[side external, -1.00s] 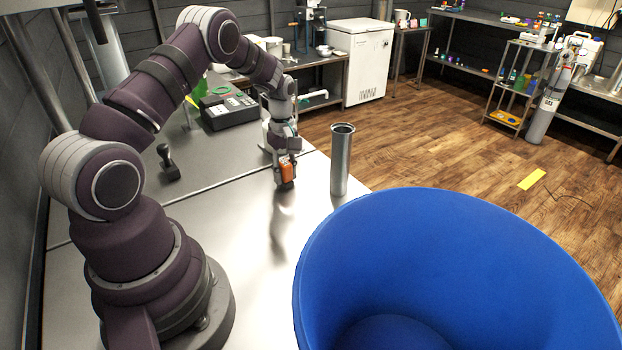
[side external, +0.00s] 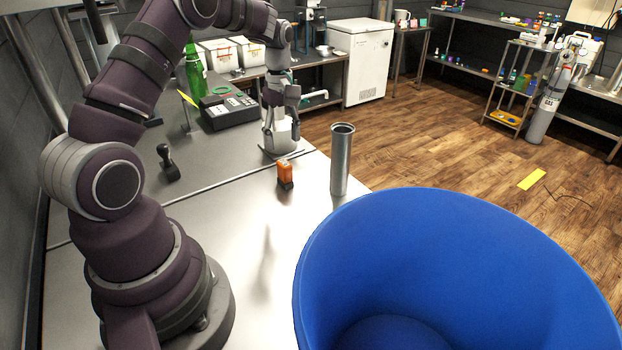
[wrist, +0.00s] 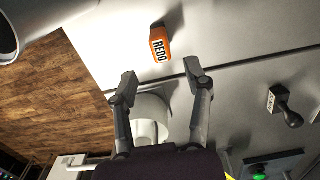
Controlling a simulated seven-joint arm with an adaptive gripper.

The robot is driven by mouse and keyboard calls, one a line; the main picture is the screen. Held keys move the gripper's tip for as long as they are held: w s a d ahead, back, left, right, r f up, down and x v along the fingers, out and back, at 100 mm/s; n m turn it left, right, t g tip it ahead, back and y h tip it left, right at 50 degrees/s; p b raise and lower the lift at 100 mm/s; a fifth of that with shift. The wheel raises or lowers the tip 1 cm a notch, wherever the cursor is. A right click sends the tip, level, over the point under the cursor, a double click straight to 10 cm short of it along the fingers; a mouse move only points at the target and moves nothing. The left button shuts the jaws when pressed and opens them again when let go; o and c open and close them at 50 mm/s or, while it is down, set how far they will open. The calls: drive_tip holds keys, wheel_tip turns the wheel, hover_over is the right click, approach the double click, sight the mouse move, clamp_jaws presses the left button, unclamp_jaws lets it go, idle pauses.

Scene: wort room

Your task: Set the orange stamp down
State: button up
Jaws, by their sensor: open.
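A steel cylinder (side external: 342,160) stands right of the stamp near the table edge. A large blue tub (side external: 330,240) fills the front right. The table's near middle is clear.

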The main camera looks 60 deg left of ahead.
sight(285, 163)
wheel_tip(285, 163, up, 4)
drive_tip(key=shift+d+f, duration=0.1)
drive_tip(key=shift+d, duration=0.05)
drive_tip(key=s+d+r+m+t, duration=0.2)
drive_tip(key=d+r+m, duration=0.4)
drive_tip(key=d+r, duration=0.1)
drive_tip(key=s+d+m+t, duration=0.3)
drive_tip(key=s+d+m, duration=0.6)
drive_tip(key=m, duration=0.3)
drive_tip(key=shift+s+d+r+t, duration=0.25)
drive_tip(key=shift+d+t, duration=0.05)
drive_tip(key=shift+d, duration=0.05)
